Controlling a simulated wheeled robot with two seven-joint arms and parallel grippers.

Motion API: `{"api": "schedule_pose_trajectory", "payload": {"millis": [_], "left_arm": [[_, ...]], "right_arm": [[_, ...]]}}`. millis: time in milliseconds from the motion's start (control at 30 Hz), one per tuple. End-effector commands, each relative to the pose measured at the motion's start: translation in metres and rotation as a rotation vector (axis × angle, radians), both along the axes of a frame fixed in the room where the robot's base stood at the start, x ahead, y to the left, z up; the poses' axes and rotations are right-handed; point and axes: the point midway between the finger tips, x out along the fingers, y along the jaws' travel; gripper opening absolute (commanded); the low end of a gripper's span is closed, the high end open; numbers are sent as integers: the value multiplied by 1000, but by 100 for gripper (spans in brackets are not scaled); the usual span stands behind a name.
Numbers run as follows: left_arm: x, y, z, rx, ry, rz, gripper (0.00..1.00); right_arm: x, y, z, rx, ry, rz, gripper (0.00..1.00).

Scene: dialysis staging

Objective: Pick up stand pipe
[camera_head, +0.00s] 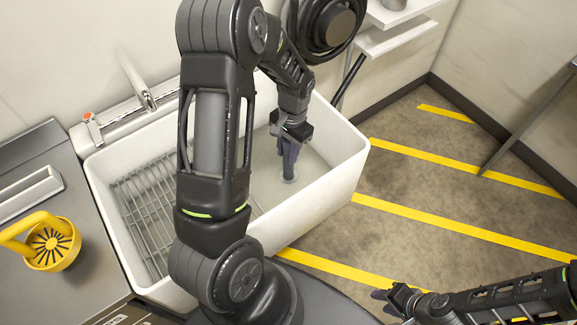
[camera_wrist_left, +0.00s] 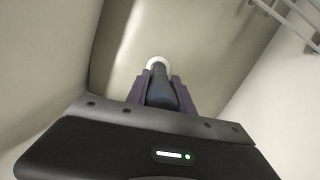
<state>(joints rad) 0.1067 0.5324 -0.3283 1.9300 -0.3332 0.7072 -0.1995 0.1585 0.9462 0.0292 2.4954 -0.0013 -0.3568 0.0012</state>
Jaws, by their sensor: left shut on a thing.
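The stand pipe (camera_wrist_left: 161,88) is a dark blue-grey tube with a pale ring (camera_wrist_left: 158,62) around its far end. In the head view its lower part (camera_head: 287,174) shows below my left gripper (camera_head: 289,152), over the floor of the white sink (camera_head: 320,205). My left gripper's purple fingers are shut on the stand pipe, one on each side, inside the right part of the sink. I cannot tell whether the pipe's lower end touches the sink floor. My right gripper (camera_head: 382,296) is far from the sink at lower right; its finger gap is unclear.
A wire rack (camera_head: 150,205) fills the sink's left part. A tap (camera_head: 147,98) stands at the back rim. A yellow strainer (camera_head: 55,245) sits on the left counter. A white shelf (camera_head: 395,38) is at the back. The striped floor at right is open.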

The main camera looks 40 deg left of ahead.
Motion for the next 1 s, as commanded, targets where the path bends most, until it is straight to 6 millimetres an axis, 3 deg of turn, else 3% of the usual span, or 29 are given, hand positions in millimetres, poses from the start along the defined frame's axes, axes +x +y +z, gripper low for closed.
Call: {"api": "schedule_pose_trajectory", "payload": {"millis": [267,1000], "left_arm": [[0,0,0,0,0,0,0],[0,0,0,0,0,0,0]], "right_arm": [[0,0,0,0,0,0,36],[0,0,0,0,0,0,36]]}}
